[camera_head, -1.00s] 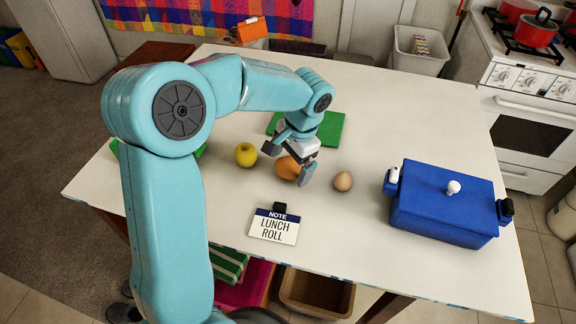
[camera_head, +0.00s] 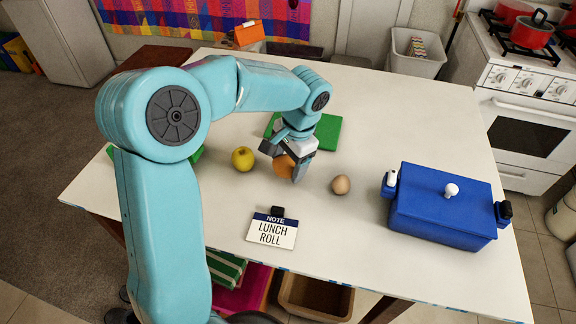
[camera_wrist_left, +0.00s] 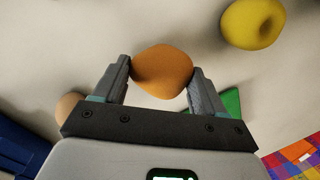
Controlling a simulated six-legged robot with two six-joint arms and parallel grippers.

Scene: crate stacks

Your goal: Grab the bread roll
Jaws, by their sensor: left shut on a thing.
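The bread roll (camera_head: 284,167) is an orange-brown rounded thing near the middle of the white table. My left gripper (camera_head: 288,168) is shut on it, with one finger on each side. In the left wrist view the roll (camera_wrist_left: 162,72) sits between the two fingertips (camera_wrist_left: 160,76) and touches both. The fingers hide part of the roll in the head view. I cannot tell whether the roll is lifted off the table. My right gripper is not in view.
A yellow apple (camera_head: 243,159) lies just left of the roll and a brown egg (camera_head: 341,184) just right. A note card (camera_head: 272,231) reading "LUNCH ROLL" stands in front. A blue lidded box (camera_head: 443,205) is at the right. A green board (camera_head: 327,132) lies behind.

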